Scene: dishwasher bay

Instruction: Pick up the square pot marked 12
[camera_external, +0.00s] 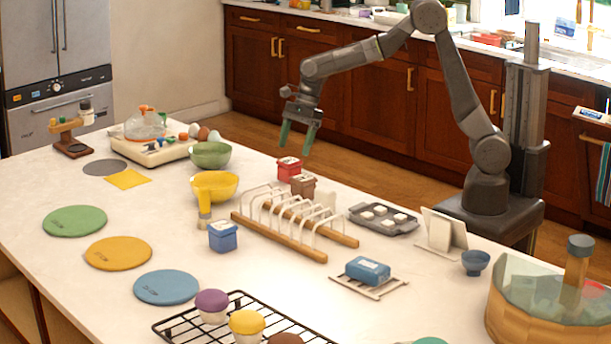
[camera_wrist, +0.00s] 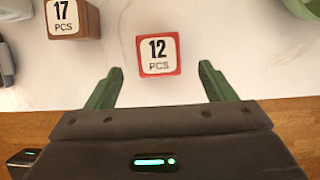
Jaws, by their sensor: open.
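The square pot marked 12 (camera_wrist: 158,67) is red with a white label on top reading "12 PCS". It stands on the white counter in the wrist view, just beyond and between my fingertips. In the external view the red pot (camera_external: 289,168) stands near the counter's far edge. My gripper (camera_wrist: 160,72) is open and empty, with green fingers spread to either side. In the external view my gripper (camera_external: 297,148) hangs at the counter's far edge, fingers pointing down. Whether the fingers are level with the pot cannot be told.
A brown pot marked 17 (camera_wrist: 70,18) stands close by, left of the red pot in the wrist view. A white-and-wood rack (camera_external: 328,257), a blue pot (camera_external: 223,236) and a yellow bowl (camera_external: 214,187) are nearby. A green bowl (camera_external: 210,154) stands left.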

